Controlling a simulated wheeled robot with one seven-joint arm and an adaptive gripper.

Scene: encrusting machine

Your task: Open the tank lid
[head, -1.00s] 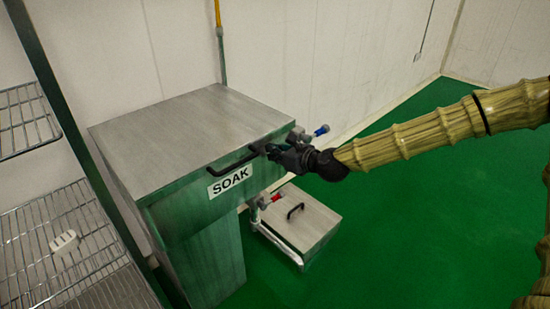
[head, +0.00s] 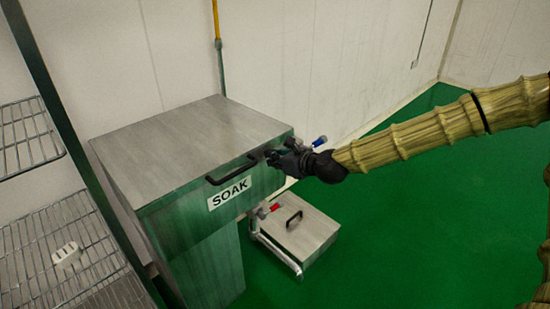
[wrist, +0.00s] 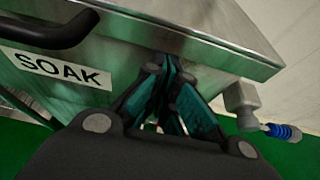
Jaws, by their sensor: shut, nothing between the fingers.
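The steel tank, labelled SOAK, stands left of centre in the head view, with its flat lid (head: 190,145) down. A black bar handle (head: 232,171) is on the lid's front edge; in the wrist view the handle (wrist: 50,30) is at the upper left. My gripper (head: 270,157) is at the tank's front right, to the right of the handle. In the wrist view my gripper (wrist: 172,65) is shut and empty, with its fingertips just below the lid's edge at the front wall. I cannot tell whether they touch the steel.
A valve with a blue handle (head: 320,141) juts from the tank's right side. A low steel box (head: 300,235) with a small handle sits on the floor beside a red-handled valve (head: 268,209). A wire shelf rack (head: 60,250) stands at left. Green floor is free at right.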

